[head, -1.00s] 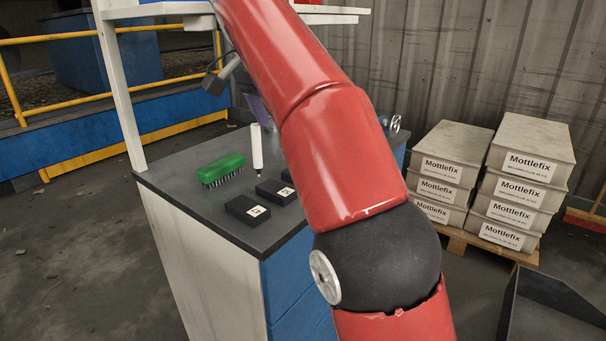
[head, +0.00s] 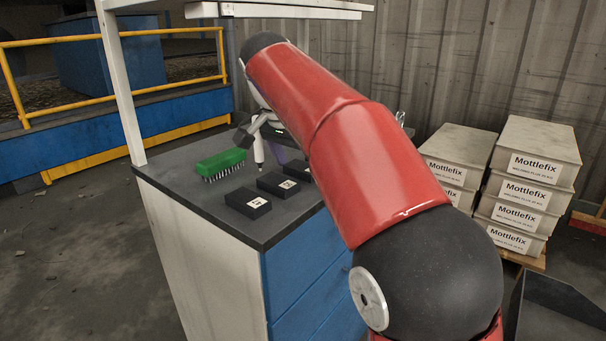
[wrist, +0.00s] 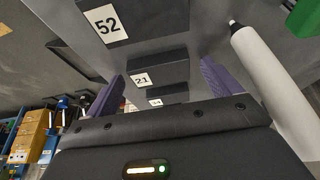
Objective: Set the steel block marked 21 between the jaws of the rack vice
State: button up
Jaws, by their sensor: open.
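The block marked 21 (wrist: 148,78) is dark and lies flat, label up, in the middle of a row of three. In the wrist view it shows between my open purple fingers; contact cannot be told. In the head view the middle block (head: 277,184) sits on the grey bench top, its label too small to read surely. My gripper (wrist: 162,72) is open and empty. In the head view it is mostly hidden behind my arm; a purple finger (head: 281,153) shows above the bench. I cannot make out the rack vice in either view.
The block marked 52 (wrist: 136,20) and a third block (wrist: 168,95) flank it. A green brush (head: 220,163) lies to the left on the bench. White rack posts (head: 121,90) and a shelf (head: 280,11) frame the bench.

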jog(key=c, duration=1.3)
jog(key=shift+r, duration=0.1)
jog(key=shift+c, duration=0.2)
jog(key=shift+r, duration=0.1)
